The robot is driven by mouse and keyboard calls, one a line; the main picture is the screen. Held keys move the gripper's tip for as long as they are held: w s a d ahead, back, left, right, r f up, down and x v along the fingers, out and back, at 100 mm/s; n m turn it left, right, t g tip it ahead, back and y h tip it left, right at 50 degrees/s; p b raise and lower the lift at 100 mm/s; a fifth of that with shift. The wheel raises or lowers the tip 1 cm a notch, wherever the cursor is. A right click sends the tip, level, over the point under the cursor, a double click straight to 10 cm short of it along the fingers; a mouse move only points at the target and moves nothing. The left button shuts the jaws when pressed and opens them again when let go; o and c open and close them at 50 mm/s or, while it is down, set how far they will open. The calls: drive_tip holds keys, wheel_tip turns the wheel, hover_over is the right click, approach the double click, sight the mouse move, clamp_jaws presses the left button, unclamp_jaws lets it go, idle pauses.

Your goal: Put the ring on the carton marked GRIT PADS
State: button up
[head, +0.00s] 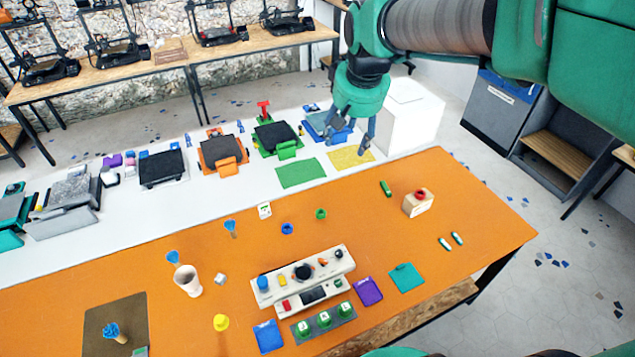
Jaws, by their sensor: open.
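My gripper (350,138) hangs fingers-down over the white table, near a blue printer-like device and a yellow mat. Its fingers are apart and I see nothing between them. Two small ring-like pieces lie on the orange table: a blue one (287,228) and a green one (321,213). Both are well away from my gripper, lower in the picture. I cannot tell which is the task's ring. A small pale box (418,204) with a round red piece on top stands on the orange table at right. No lettering reading GRIT PADS is legible, so I cannot tell which thing is that carton.
A large white block (411,117) stands right of my gripper. A control panel (302,280), a pale cup (187,281) and small parts crowd the orange table's front. Its right end is mostly clear.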

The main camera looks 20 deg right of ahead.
drive_tip(key=s+a+n+t, duration=0.1)
drive_tip(key=s+a, duration=0.5)
drive_tip(key=s, duration=0.3)
drive_tip(key=s+a+f+n+t+y, duration=0.1)
drive_tip(key=s+a, duration=0.5)
drive_tip(key=s, duration=0.4)
drive_tip(key=shift+s+a+f, duration=0.15)
drive_tip(key=shift+s, duration=0.1)
wheel_tip(320, 180, down, 14)
drive_tip(key=b, duration=1.4)
drive_tip(key=shift+f+b, duration=0.25)
drive_tip(key=shift+b, duration=0.05)
